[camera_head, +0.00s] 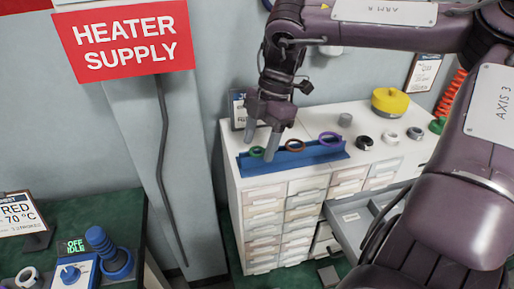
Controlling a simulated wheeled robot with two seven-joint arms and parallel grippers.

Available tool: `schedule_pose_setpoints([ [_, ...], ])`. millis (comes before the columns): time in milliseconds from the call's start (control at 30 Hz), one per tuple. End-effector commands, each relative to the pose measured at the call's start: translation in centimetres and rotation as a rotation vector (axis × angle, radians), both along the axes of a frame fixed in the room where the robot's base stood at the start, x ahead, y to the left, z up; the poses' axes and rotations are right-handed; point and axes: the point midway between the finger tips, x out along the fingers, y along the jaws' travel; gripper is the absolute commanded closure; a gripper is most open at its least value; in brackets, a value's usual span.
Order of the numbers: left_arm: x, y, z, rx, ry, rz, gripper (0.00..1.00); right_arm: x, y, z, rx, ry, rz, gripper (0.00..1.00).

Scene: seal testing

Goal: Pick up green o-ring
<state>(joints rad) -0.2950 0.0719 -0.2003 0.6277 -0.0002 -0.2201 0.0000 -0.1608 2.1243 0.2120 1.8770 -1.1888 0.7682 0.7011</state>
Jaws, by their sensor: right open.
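The green o-ring (257,152) sits at the left end of a blue tray (262,167) on top of the white drawer cabinet. It is partly hidden by a finger. My right gripper (260,147) is open and points down at the tray's left end, with its fingertips around or just above the green o-ring. I cannot tell whether they touch it. My left gripper is not in view.
Several small parts and a yellow-topped round item (390,101) stand on the cabinet (238,201) behind and right of the tray. A drawer (352,222) is pulled open. A green bench (112,217) with a blue device stands at left.

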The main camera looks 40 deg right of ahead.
Motion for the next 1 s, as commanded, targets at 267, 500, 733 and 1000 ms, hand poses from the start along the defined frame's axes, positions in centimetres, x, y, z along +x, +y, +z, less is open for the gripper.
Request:
schedule_pose_setpoints([
  [267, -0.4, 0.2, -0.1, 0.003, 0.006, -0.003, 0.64, 0.0, 0.0, 0.0, 0.000, 0.000, 0.000, 0.69],
  [500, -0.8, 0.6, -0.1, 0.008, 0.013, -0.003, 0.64, 0.0, 0.0, 0.1, -0.001, 0.000, 0.000, 0.90],
  [733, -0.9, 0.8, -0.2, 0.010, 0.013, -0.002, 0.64, 0.0, -0.1, 0.2, -0.001, -0.001, 0.000, 0.90],
  [1000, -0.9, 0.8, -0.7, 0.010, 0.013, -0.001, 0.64, 0.1, -0.1, 4.4, -0.007, -0.005, -0.002, 0.90],
])
